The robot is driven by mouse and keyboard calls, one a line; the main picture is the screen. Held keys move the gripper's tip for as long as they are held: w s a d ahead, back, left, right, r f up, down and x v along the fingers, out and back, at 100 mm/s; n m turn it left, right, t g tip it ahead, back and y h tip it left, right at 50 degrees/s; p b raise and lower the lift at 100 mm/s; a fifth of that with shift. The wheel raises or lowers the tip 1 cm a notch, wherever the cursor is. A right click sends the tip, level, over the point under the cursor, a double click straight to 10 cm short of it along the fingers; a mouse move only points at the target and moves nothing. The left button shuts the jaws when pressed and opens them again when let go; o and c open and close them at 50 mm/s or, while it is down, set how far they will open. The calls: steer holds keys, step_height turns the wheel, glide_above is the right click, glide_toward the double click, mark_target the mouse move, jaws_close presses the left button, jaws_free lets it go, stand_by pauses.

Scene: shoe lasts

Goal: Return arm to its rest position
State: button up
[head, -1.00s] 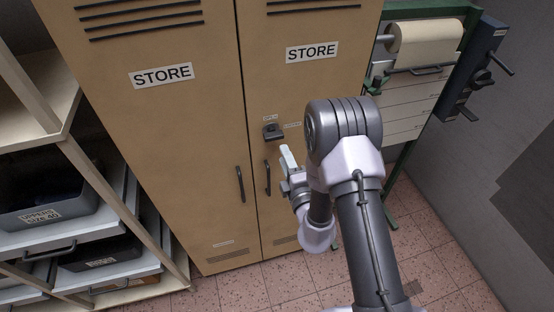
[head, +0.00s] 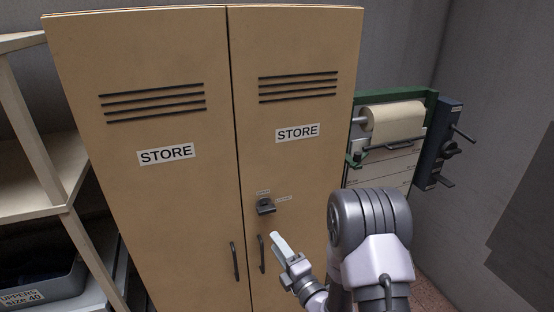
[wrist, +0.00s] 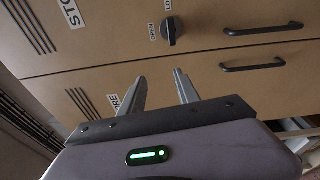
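My arm (head: 370,235) rises from the bottom right of the head view, in front of a tan two-door store cabinet. My gripper (head: 276,242) is left of the arm, before the cabinet's right door, near the door handles. In the wrist view my gripper (wrist: 159,82) has its two fingers apart, with nothing between them. The cabinet (head: 180,215) is closed. Its dark latch knob (head: 265,206) sits on the right door above the handles, and the knob (wrist: 171,34) also shows in the wrist view, apart from the fingers.
Two dark handles, left (head: 235,261) and right (head: 262,254), stand out from the doors. A shelf unit (head: 52,180) with a grey bin (head: 45,285) is at the left. A paper roll (head: 395,122) on a green frame and a grey wall (head: 480,175) are at the right.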

steer(key=s+a+r+n+g+y+b, duration=0.7)
steer(key=s+a+n, duration=0.35)
steer(key=n, duration=0.45)
steer(key=s+a+f+n+g+b, duration=0.2)
steer(key=s+n+g+b, duration=0.2)
steer(key=s+n+g, duration=0.4)
steer(key=s+d+f+n+h+b, duration=0.7)
steer(key=s+f+n, duration=0.2)
steer(key=s+n, duration=0.3)
steer(key=d+f+n+t+h+b, duration=0.1)
steer(key=d+n+t+h+b, duration=0.1)
steer(key=d, duration=0.4)
steer(key=d+f+n+t+h+b, duration=0.2)
steer(key=d+n+h, duration=0.2)
steer(key=d+n, duration=0.2)
steer(key=shift+d+t+h, duration=0.3)
steer(key=shift+d, duration=0.45)
steer(key=shift+s, duration=0.1)
